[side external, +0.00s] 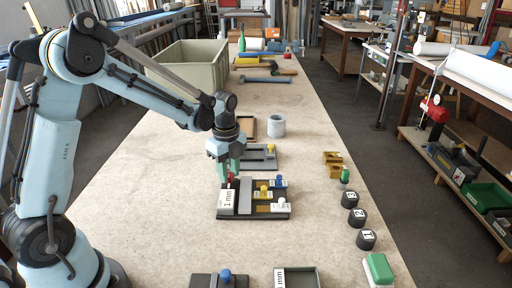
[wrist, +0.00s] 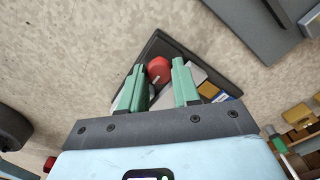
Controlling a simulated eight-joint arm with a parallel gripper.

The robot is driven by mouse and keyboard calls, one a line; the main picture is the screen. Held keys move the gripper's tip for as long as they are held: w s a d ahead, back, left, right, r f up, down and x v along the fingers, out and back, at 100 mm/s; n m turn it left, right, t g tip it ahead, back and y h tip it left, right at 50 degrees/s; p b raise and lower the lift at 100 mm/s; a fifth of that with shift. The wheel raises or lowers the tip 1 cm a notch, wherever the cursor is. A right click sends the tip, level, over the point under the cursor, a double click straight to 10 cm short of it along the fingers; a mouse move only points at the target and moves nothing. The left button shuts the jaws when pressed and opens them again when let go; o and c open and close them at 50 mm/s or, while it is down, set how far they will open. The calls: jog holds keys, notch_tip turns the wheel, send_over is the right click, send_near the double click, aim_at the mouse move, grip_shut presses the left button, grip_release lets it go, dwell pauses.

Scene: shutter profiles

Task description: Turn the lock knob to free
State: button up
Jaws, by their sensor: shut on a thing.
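The lock knob (wrist: 158,69) is red and round with a pale line on its face. It sits at the corner of a dark board (wrist: 180,47) and lies between my gripper's green fingertips (wrist: 159,72) in the wrist view. My gripper (side external: 225,172) points down at the board's back left and is shut on the red knob, which shows only partly in the side view (side external: 231,177). The board (side external: 254,215) also carries a white "1 mm" label (side external: 227,199), a grey plate, and yellow and blue knobs with small labels. The lock's marks cannot be read.
Behind stands another grey fixture (side external: 259,155) with a grey cylinder (side external: 277,125) beyond it. Black numbered knobs (side external: 357,217) and yellow blocks (side external: 333,161) line the right. A blue-knobbed board (side external: 218,279) is in front. The bench left of the board is clear.

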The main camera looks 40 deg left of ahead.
jog(key=shift+n, duration=0.3)
jog(key=n, duration=0.3)
jog(key=shift+n, duration=0.3)
jog(key=n, duration=0.4)
jog(key=shift+n, duration=0.3)
jog(key=n, duration=0.4)
jog(key=shift+n, duration=2.5)
jog(key=o, duration=1.1)
jog(key=shift+c, duration=0.2)
jog(key=shift+r, duration=0.1)
